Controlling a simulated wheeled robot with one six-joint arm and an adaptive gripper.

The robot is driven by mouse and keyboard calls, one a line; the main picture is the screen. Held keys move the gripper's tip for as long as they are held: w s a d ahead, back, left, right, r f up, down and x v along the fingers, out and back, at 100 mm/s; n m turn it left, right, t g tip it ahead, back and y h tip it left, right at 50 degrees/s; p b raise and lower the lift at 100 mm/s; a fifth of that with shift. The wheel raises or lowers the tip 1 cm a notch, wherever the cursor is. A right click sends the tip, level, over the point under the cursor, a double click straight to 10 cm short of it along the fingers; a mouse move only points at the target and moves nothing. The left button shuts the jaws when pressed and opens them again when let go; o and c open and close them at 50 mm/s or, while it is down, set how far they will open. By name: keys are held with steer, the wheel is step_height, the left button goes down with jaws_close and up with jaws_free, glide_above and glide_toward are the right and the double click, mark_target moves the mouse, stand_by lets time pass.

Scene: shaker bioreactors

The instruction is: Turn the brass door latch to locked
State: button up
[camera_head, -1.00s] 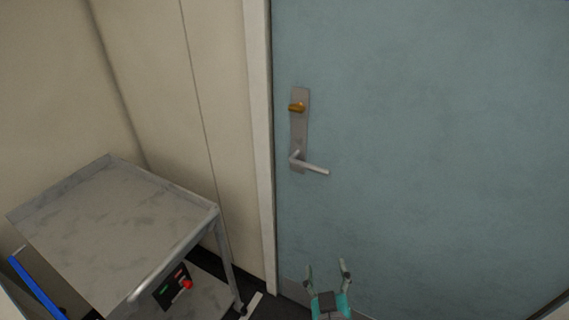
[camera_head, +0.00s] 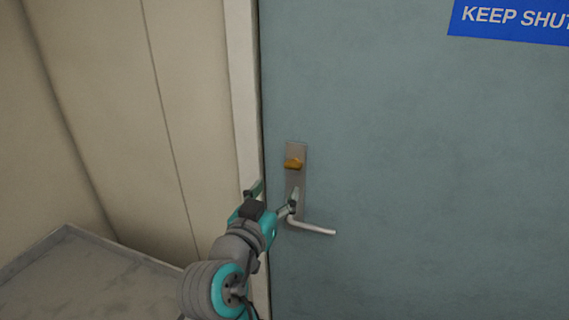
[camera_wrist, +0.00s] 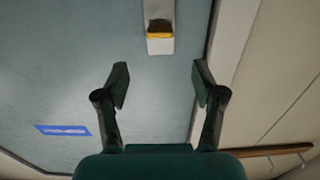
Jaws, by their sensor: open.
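The brass door latch (camera_head: 292,163) sits near the top of a grey metal plate (camera_head: 296,152) on the blue-green door. Its knob looks close to horizontal, with a slight tilt. In the wrist view the latch (camera_wrist: 159,29) shows at the top, beyond and between the fingers. My gripper (camera_head: 272,199) is open and empty, below and left of the latch in the head view, apart from it. It also shows in the wrist view (camera_wrist: 161,85), with both fingers spread. The lower part of the plate is partly hidden by my gripper.
A silver lever handle (camera_head: 315,228) sticks out to the right below the latch, close to my gripper. The white door frame (camera_head: 243,100) runs just left. A grey cart top (camera_head: 80,275) stands at lower left. A blue "KEEP SHUT" sign (camera_head: 512,20) is on the door.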

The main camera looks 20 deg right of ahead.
mark_target(292, 166)
steer(key=x, duration=1)
steer(key=shift+w+d, duration=0.15)
steer(key=shift+w, duration=0.2)
steer(key=c, duration=1.1)
